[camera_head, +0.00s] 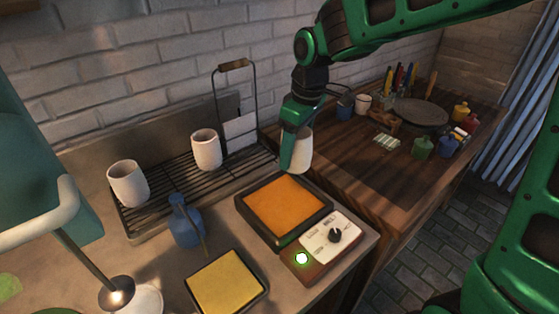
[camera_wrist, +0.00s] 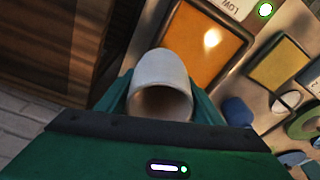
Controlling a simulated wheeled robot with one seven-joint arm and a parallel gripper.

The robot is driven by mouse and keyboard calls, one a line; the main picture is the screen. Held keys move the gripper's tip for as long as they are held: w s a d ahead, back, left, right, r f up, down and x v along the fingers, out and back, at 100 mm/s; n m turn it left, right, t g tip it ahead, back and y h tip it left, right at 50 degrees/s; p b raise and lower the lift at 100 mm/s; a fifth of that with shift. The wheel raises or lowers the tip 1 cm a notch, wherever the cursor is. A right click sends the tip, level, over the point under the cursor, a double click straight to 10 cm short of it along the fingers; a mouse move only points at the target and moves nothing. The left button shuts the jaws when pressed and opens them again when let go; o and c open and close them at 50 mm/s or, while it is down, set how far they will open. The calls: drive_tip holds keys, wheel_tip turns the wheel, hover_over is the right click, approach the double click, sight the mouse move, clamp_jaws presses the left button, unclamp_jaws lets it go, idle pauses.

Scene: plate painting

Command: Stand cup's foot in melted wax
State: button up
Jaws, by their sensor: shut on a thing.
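My gripper (camera_head: 292,150) is shut on a white cup (camera_head: 303,152) and holds it in the air just behind and above the wax pan. The cup's open mouth faces the wrist view, where the cup (camera_wrist: 160,75) sits between my gripper's fingers (camera_wrist: 162,100). The wax pan (camera_head: 327,212) is a dark square tray filled with orange melted wax (camera_head: 284,206). The wax also shows in the wrist view (camera_wrist: 205,45), to the right of the cup. The cup and the wax are apart.
A control box with a dial (camera_head: 335,236) and lit green lamp (camera_head: 302,258) adjoins the pan. Two white cups (camera_head: 128,184) (camera_head: 206,150) stand on the rack (camera_head: 170,190). The wooden table (camera_head: 330,155) holds a turntable and paint jars.

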drive_tip(key=s+a+r+n, duration=0.1)
drive_tip(key=s+a+n, duration=0.3)
drive_tip(key=s, duration=0.2)
drive_tip(key=shift+g, duration=0.3)
drive_tip(key=shift+s+f, duration=0.15)
drive_tip(key=shift+f, duration=3.75)
drive_tip(key=shift+f, duration=0.35)
drive_tip(key=shift+r, duration=0.15)
drive_tip(key=shift+r, duration=2.4)
drive_tip(key=shift+r, duration=2)
